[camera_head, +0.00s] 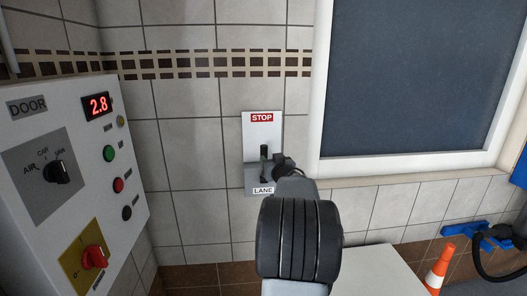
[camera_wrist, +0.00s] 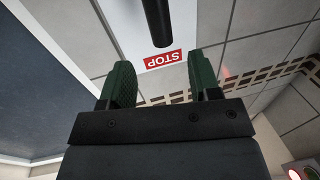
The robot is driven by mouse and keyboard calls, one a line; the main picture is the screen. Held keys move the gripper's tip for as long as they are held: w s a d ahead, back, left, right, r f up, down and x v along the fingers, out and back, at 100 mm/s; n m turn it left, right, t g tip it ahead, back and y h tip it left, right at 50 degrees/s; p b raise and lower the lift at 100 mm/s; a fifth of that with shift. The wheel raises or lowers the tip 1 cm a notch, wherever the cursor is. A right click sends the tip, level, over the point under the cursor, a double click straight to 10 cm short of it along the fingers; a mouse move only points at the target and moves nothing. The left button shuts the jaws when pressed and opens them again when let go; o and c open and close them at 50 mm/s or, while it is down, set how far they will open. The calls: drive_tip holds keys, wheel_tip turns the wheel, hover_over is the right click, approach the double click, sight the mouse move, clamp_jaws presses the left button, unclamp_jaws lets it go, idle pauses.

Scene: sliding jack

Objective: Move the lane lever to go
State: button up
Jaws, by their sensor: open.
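The lane lever plate (camera_head: 250,130) is a pale upright panel on the tiled wall, with a red STOP label (camera_head: 262,117) at its top and a LANE label at its bottom. The dark lever (camera_head: 264,151) stands out from the plate's middle, and my gripper partly covers it. No GO mark shows. In the wrist view, the black lever bar (camera_wrist: 157,20) comes in from the top edge, and the STOP label (camera_wrist: 163,60) appears upside down. My gripper (camera_wrist: 160,75) is open, its green-padded fingers either side of the bar's line. Contact cannot be told.
At the left is a white DOOR control box (camera_head: 90,180) with a red display, buttons and knobs. A large dark window (camera_head: 420,75) is right of the plate. A traffic cone (camera_head: 438,267) and blue hose holder stand lower right. A pale surface (camera_head: 375,272) lies below.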

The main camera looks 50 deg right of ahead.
sight(265, 152)
drive_tip(key=p+x, duration=0.2)
drive_tip(key=x, duration=0.7)
drive_tip(key=shift+w+f, duration=0.1)
drive_tip(key=shift+w, duration=0.05)
clamp_jaws()
idle(0.3)
